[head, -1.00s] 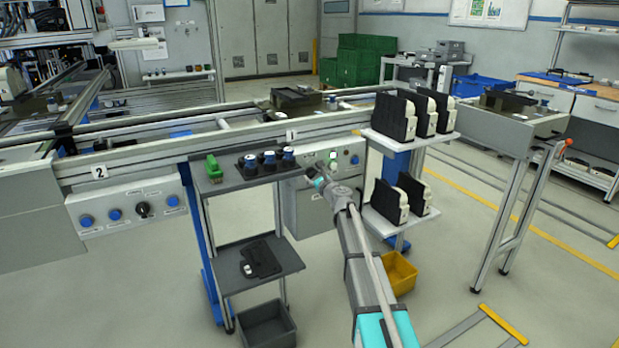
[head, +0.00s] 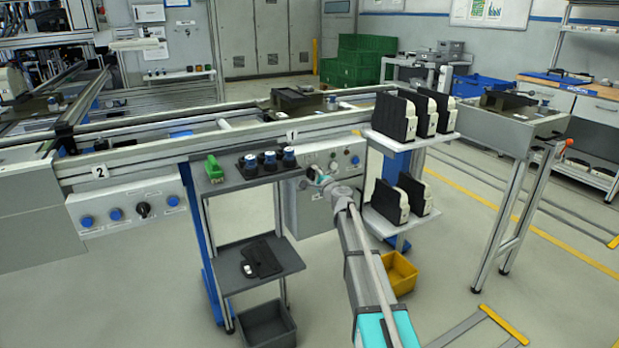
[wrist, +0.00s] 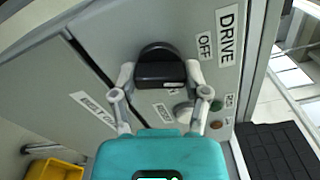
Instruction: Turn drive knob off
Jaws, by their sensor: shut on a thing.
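The drive knob (wrist: 160,68) is a black rotary knob with a raised grip bar, on a grey panel in the wrist view. The labels DRIVE (wrist: 227,35) and OFF (wrist: 204,46) are to its upper right. My gripper (wrist: 160,76) has one finger on each side of the grip bar and is shut on it. In the head view my gripper (head: 318,179) is at the front of the grey control box (head: 309,203). The knob is mostly hidden there by the gripper.
Beside the knob are a pale button (wrist: 183,112), a green lamp (wrist: 217,105) and an orange lamp (wrist: 216,124). A shelf with dark cups (head: 270,162) stands left of the gripper. Racks of black-and-white units (head: 392,202) stand close on the right, above a yellow bin (head: 401,272).

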